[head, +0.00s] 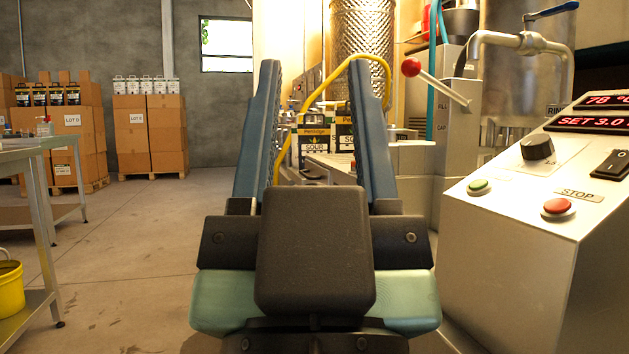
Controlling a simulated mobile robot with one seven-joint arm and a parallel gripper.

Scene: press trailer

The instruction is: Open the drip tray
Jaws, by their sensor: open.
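My gripper (315,72) fills the middle of the head view, with its two long blue-grey fingers pointing away from me. The fingers are wide apart and nothing is held between them. Beyond them is a light metal machine bench (408,158), partly hidden by the right finger. I cannot pick out the drip tray with certainty; the lower front of the bench is largely covered by my gripper.
A control panel (522,200) with buttons and a red display stands close on the right. A red-knobbed lever (411,68) and a tap (520,42) are behind. A yellow hose (322,88) arches behind the fingers. A steel table (40,148) and yellow bucket (10,287) are left. Floor between is clear.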

